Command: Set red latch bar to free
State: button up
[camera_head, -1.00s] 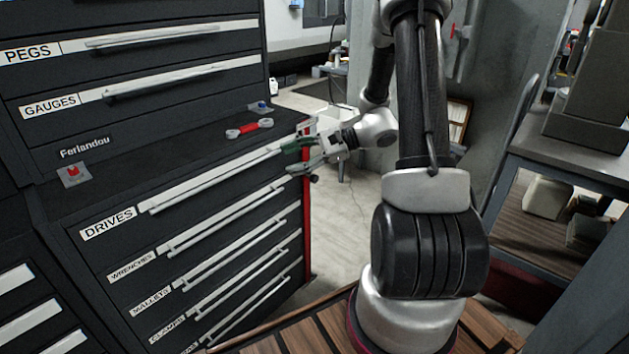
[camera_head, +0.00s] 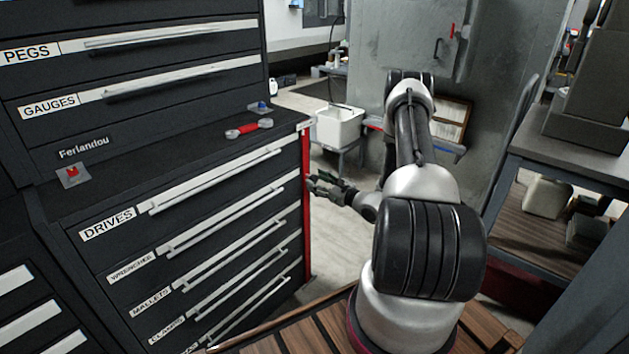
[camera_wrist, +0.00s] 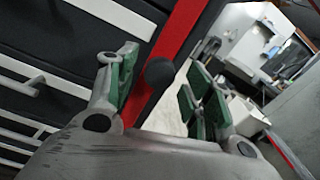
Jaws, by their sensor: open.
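The red latch bar (camera_head: 307,215) is a narrow upright strip along the right front edge of the dark drawer cabinet. In the wrist view the red bar (camera_wrist: 172,45) runs diagonally, with a round black knob (camera_wrist: 160,73) in front of it. My gripper (camera_head: 320,184) is beside the bar at about its middle height. In the wrist view my gripper (camera_wrist: 162,88) is open, with green-padded fingers on either side of the knob and nothing clamped. Whether a finger touches the knob or bar cannot be told. The knob is not distinguishable behind my gripper in the head view.
The drawer cabinet (camera_head: 100,190) has labelled drawers with long pale handles. A red-and-grey tool (camera_head: 248,128) lies on its ledge. A white bin (camera_head: 339,125) stands behind my gripper. A workbench (camera_head: 570,150) is at the right. Open floor lies right of the cabinet.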

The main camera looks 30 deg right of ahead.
jog(key=shift+x, duration=0.9)
jog(key=shift+a, duration=0.1)
grip_shut()
jog(key=shift+w+d, duration=0.25)
jog(key=shift+d, duration=0.4)
jog(key=shift+w+d, duration=0.2)
jog(key=shift+d, duration=0.4)
jog(key=shift+w+d, duration=0.25)
jog(key=shift+d, duration=0.4)
grip_release()
jog(key=shift+d, duration=0.15)
jog(key=shift+s, duration=0.1)
jog(key=v, duration=1.1)
jog(key=shift+s, duration=0.4)
